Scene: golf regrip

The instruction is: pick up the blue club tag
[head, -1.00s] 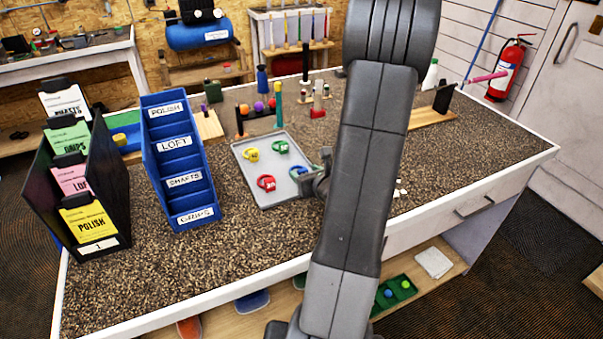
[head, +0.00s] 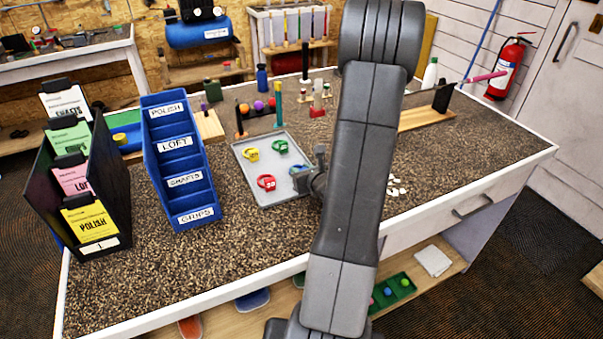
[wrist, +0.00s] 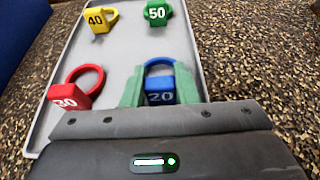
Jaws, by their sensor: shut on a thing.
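The blue club tag (wrist: 161,88), marked 20, is at the near right of the grey tray (wrist: 118,53) in the wrist view. My gripper (wrist: 160,88) is shut on it, with one green finger on each side of its block. Its loop shows beyond the fingers. In the head view only a bit of the blue tag (head: 298,169) shows beside my gripper (head: 314,172). I cannot tell whether it touches the tray.
A red tag (wrist: 75,88), a yellow tag (wrist: 100,19) and a green tag (wrist: 157,12) lie on the tray. A blue divided bin (head: 180,165) and a black card holder (head: 80,180) stand left. Small white pieces (head: 395,186) lie right of my arm.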

